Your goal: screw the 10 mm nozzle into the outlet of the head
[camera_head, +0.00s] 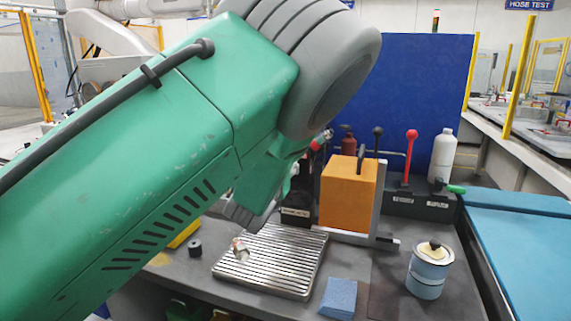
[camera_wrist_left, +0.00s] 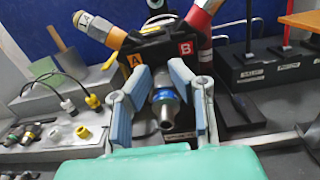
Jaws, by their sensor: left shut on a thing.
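My left gripper (camera_wrist_left: 162,84) is shut around a metal nozzle with a blue ring (camera_wrist_left: 165,106), its blue-padded fingers on either side. The nozzle's open end faces the wrist camera. Right behind it is the black head (camera_wrist_left: 158,46), marked A and B, with a yellow fitting (camera_wrist_left: 98,29) and a red fitting (camera_wrist_left: 203,18). The outlet is hidden, so I cannot tell whether the nozzle is in it. In the head view my left gripper (camera_head: 247,215) points down under the green arm, and a small metallic piece (camera_head: 240,249) shows below it. The right gripper is out of view.
A slatted metal grate (camera_head: 272,262) lies under the gripper. An orange block (camera_head: 347,194), red-knobbed lever (camera_head: 411,150), tin (camera_head: 429,273) and blue sponge (camera_head: 338,298) stand to the right. A grey rack (camera_wrist_left: 50,110) with several fittings and cables is at left in the wrist view.

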